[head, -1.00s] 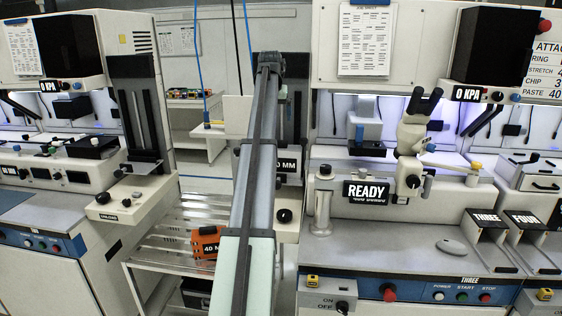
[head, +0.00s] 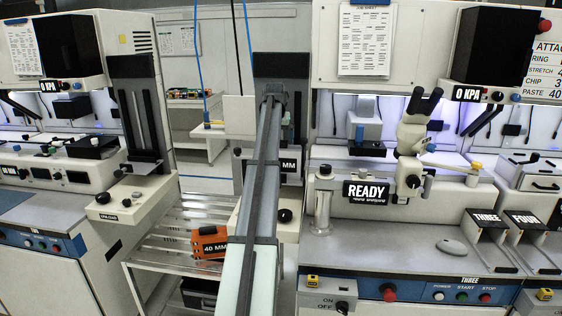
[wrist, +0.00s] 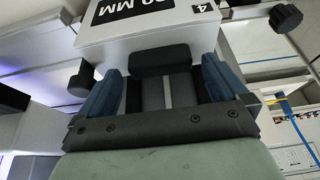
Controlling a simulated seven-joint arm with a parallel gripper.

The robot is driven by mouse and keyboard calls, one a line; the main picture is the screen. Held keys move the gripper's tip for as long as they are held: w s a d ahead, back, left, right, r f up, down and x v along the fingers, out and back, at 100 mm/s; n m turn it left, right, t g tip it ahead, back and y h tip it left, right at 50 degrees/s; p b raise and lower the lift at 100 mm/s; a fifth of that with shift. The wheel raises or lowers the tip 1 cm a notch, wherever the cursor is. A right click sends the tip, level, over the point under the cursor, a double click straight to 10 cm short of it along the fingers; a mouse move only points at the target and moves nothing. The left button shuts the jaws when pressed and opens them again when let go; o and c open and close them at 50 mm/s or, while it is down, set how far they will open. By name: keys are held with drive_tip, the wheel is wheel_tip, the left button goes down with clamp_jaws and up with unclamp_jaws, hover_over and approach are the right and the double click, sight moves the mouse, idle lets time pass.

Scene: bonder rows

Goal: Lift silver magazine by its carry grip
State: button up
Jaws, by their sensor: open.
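The silver magazine (wrist: 150,30) is a pale box with a black label ending in "0 MM" and a small "4" tag, at the top of the wrist view. A black bar (wrist: 160,60), which looks like its carry grip, lies in front of the box. My gripper (wrist: 161,68) is open, with one blue finger on each side of this bar. I cannot tell whether either finger touches it. In the head view the magazine's label (head: 289,166) shows partly behind my arm, which hides much of the box and my gripper.
An orange "40 MM" magazine (head: 209,243) sits on the slatted metal rack (head: 165,245) at lower left of my arm. A machine with a microscope (head: 413,140) and a "READY" sign (head: 366,192) stands to the right. Blue and black cables hang behind.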

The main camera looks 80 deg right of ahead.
drive_tip(key=shift+x, duration=0.8)
drive_tip(key=shift+c, duration=0.5)
drive_tip(key=c, duration=1.4)
drive_tip(key=shift+r, duration=0.1)
